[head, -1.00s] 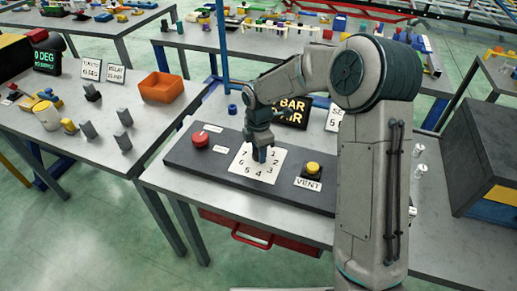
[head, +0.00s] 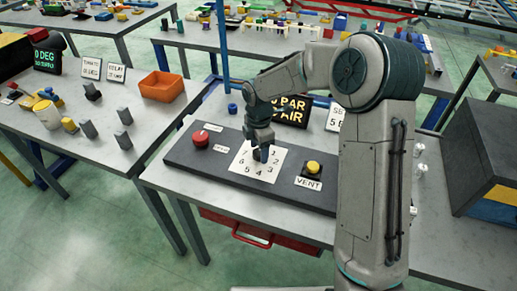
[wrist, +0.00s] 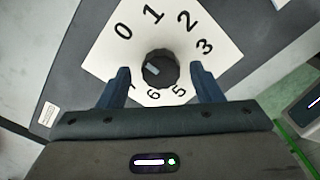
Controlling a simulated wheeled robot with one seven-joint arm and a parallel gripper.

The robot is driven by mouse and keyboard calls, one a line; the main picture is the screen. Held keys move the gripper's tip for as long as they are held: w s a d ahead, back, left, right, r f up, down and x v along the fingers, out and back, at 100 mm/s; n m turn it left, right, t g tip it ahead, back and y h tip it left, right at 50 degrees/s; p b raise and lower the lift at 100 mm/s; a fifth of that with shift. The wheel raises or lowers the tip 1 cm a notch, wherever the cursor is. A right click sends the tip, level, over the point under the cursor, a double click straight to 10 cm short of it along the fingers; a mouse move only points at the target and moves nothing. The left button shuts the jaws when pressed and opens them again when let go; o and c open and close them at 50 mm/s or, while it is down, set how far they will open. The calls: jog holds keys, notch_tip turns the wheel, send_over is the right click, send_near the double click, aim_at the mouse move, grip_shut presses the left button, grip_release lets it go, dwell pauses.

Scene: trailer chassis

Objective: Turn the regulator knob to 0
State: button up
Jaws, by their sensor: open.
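The dark round regulator knob (wrist: 163,66) sits in the middle of a white dial plate (wrist: 108,62) printed with numbers. The 4 is hidden behind the right finger. My gripper (wrist: 160,72) is open, with one blue finger on each side of the knob and a visible gap on both sides. In the head view my gripper (head: 261,154) points down over the dial plate (head: 247,168) and hides the knob.
On the same dark panel (head: 205,172) are a red button (head: 200,139) to the left and a yellow VENT button (head: 313,167) to the right. A lit BAR AIR display (head: 290,111) stands behind. A dark case (head: 490,160) is at the right.

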aim_at(259, 152)
notch_tip(259, 152, up, 13)
jog(key=b, duration=0.1)
jog(key=shift+r, duration=0.15)
dwell(0.4)
jog(key=s+d+m+t, duration=0.1)
jog(key=s+d+m, duration=0.6)
jog(key=s+m, duration=0.4)
jog(key=s+d+m+t, duration=0.2)
jog(key=s+d+m, duration=0.6)
jog(key=s+m, duration=0.4)
jog(key=s, duration=0.3)
jog(key=shift+d+r, duration=0.25)
jog(key=shift+r, duration=0.05)
jog(key=shift+s, duration=0.1)
